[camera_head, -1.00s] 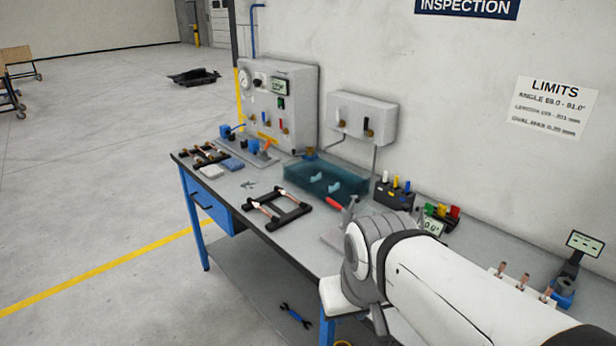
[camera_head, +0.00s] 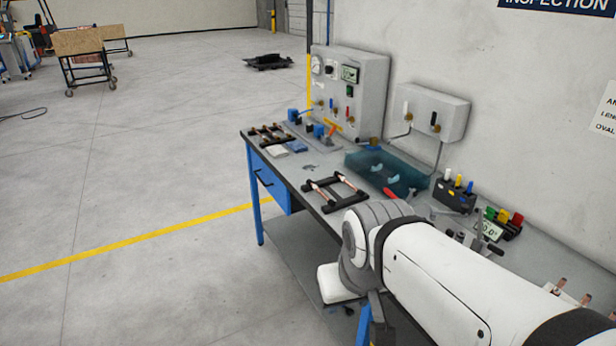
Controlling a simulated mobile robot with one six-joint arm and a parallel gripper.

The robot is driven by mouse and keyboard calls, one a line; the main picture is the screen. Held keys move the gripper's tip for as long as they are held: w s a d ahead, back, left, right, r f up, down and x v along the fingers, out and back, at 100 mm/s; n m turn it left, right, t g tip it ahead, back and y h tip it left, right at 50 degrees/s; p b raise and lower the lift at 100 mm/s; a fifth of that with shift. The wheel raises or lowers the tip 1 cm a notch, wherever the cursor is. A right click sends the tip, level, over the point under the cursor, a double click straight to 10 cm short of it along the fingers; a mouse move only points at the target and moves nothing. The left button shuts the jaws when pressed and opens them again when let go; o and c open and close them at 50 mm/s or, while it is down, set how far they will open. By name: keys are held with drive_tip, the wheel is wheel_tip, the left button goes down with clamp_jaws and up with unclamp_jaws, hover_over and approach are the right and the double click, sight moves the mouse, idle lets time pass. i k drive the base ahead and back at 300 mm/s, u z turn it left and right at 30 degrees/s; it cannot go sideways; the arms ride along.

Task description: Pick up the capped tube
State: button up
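Copper tubes (camera_head: 322,188) lie on a black rack (camera_head: 343,204) near the front edge of the workbench. More tubes lie on a second black rack (camera_head: 262,141) at the bench's far left end. They are too small to tell which one is capped. My white and grey arm reaches in from the lower right and covers part of the bench's front. Its fingertips cannot be made out, so my gripper is not seen open or shut.
The workbench (camera_head: 306,167) stands along the wall. A teal translucent tank (camera_head: 385,174), a grey gauge panel (camera_head: 349,88) and a black holder with coloured handles (camera_head: 455,194) stand towards its back. The floor left of the bench is clear up to a wooden-topped cart (camera_head: 80,42).

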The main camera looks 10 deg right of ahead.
sight(359, 192)
drive_tip(key=u, duration=1.25)
drive_tip(key=i, duration=2.65)
drive_tip(key=z, duration=3.05)
drive_tip(key=i, duration=1)
drive_tip(key=z, duration=0.1)
